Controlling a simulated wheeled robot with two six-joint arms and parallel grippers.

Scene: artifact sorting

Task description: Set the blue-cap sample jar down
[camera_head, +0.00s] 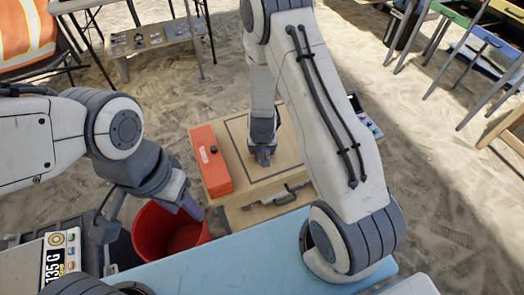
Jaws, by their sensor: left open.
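I cannot make out the blue-cap sample jar in the head view. My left gripper (150,215) comes in from the left and points down at the red bucket (150,243), with its fingers spread apart. I see nothing between them. My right gripper (263,155) points down over the dark-outlined square on the wooden table (240,221). Its fingertips are small and dark, and I cannot tell whether they hold anything. My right arm hides part of the table.
An orange-red case (209,165) lies on the table's left side. A metal tool (288,195) lies near its front edge. A light blue surface (220,260) is in front. Sandy ground surrounds the table.

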